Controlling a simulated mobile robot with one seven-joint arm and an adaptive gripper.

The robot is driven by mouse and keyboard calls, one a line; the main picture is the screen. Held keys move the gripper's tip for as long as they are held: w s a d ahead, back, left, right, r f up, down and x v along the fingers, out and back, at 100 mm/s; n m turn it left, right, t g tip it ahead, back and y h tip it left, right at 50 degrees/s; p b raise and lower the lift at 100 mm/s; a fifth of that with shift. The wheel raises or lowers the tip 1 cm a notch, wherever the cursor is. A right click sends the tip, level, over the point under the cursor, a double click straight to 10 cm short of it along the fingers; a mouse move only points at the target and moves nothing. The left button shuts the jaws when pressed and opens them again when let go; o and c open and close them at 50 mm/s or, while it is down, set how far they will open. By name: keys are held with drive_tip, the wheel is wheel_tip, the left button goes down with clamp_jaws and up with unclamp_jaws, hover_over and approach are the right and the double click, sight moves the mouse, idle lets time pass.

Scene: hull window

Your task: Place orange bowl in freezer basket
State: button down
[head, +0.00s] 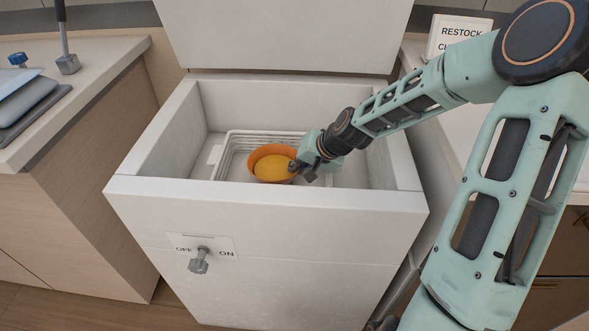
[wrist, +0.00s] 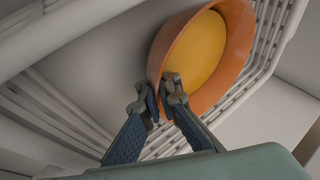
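The orange bowl (head: 272,164), with a yellow-orange inside, is inside the open white chest freezer (head: 262,225), at or over the white wire basket (head: 233,148). In the wrist view the bowl (wrist: 205,50) appears tilted, with basket wires (wrist: 262,62) around it. My gripper (head: 301,169) reaches in from the right to the bowl's right rim. In the wrist view the two fingers of my gripper (wrist: 162,97) are close together, pinching the bowl's near rim between their tips. I cannot tell whether the bowl's bottom touches the basket floor.
The freezer lid (head: 285,35) stands open at the back. An OFF/ON switch (head: 199,260) is on the freezer's front. A counter (head: 85,75) with a dark tray (head: 30,115) is at left. A "RESTOCK" sign (head: 459,35) stands at right behind my arm.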

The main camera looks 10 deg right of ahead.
drive_tip(key=c, duration=2.2)
unclamp_jaws()
drive_tip(key=shift+o, duration=0.2)
drive_tip(key=shift+r, duration=0.25)
drive_tip(key=p+v, duration=0.5)
drive_tip(key=v, duration=0.6)
drive_tip(key=shift+s+d+r+p, duration=0.2)
drive_tip(key=shift+d+r+p, duration=0.05)
drive_tip(key=shift+p, duration=0.05)
drive_tip(key=shift+d, duration=0.1)
